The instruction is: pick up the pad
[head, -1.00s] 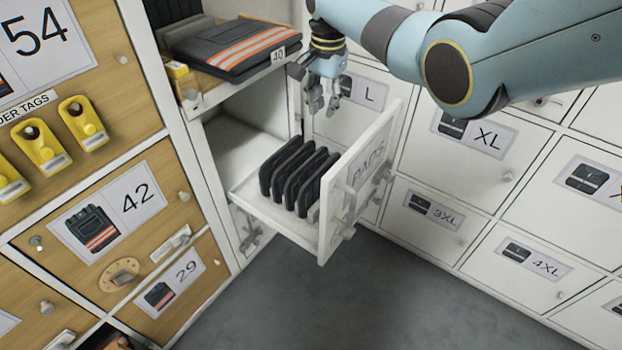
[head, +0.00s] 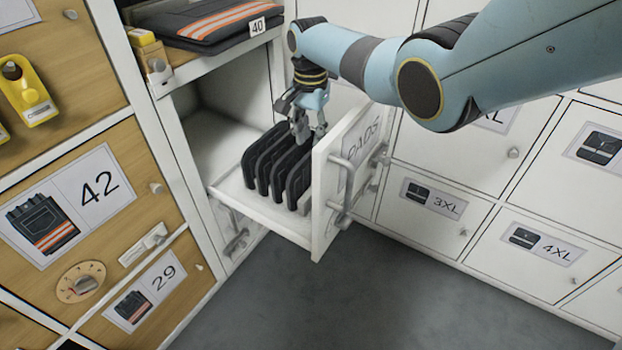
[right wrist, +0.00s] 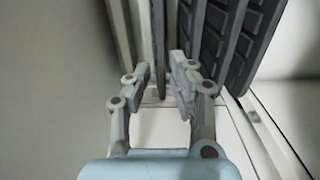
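Several black knee pads (head: 262,165) stand on edge in a row inside the open white drawer (head: 268,222) labelled PADS. My right gripper (head: 309,138) points down over the far right end of the row, close to the drawer front. In the right wrist view its two fingers (right wrist: 164,82) are apart. A dark thin edge (right wrist: 160,50) shows ahead between them, and ribbed dark pads (right wrist: 225,42) stand just right of the fingers. I cannot tell whether the fingers touch a pad. My left gripper is in neither view.
The drawer front with its handle (head: 343,190) stands close to my right gripper. Above the drawer is a shelf with folded dark workwear (head: 208,22) marked 40. White size lockers (head: 437,210) line the right; wooden ones (head: 85,205) line the left. The grey floor is clear.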

